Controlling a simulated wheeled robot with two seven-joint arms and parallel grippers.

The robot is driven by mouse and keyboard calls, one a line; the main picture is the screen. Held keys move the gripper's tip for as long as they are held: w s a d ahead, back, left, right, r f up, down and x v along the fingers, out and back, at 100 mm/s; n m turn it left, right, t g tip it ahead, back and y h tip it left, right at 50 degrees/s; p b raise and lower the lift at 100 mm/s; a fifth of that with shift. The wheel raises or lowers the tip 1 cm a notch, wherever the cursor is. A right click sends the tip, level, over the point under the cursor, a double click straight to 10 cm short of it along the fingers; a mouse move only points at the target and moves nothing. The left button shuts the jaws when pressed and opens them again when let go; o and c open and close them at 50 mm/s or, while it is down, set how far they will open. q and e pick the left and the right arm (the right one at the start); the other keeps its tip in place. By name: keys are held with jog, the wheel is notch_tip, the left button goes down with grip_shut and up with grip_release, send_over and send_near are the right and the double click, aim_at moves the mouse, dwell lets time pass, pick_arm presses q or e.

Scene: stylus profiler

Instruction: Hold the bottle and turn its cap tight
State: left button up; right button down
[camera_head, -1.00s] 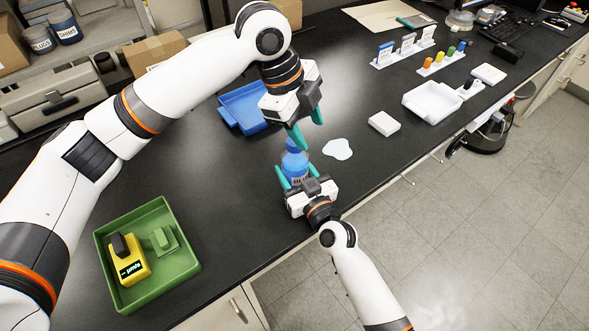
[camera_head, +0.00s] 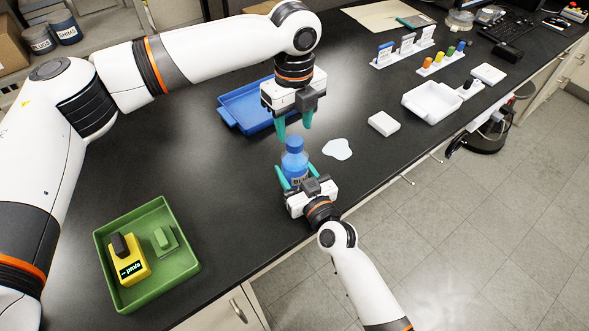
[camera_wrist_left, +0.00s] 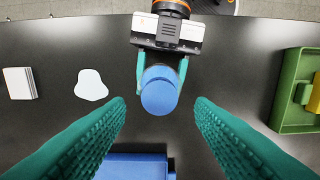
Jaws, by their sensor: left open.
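The blue bottle (camera_head: 295,164) stands upright near the front edge of the dark bench, with its blue cap (camera_head: 294,143) on top. My right gripper (camera_head: 295,176) comes from the front edge, its teal fingers closed on both sides of the bottle's body. My left gripper (camera_head: 294,131) points down just above the cap, open and empty. In the left wrist view the round cap (camera_wrist_left: 159,92) sits between and slightly beyond the two spread fingers, touching neither. The right gripper's fingers flank the bottle there too. The cap's threads are hidden.
A blue tray (camera_head: 232,112) lies behind the bottle and a green tray (camera_head: 190,268) with a yellow device stands front left. A pale flat patch (camera_head: 337,149) lies right of the bottle, then a white block (camera_head: 384,123) and a white tray (camera_head: 432,101).

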aim_at(294, 141)
pick_arm(q)
jog(key=shift+f, duration=2.05)
jog(key=shift+s, duration=0.1)
jog(key=shift+c, duration=0.3)
grip_shut()
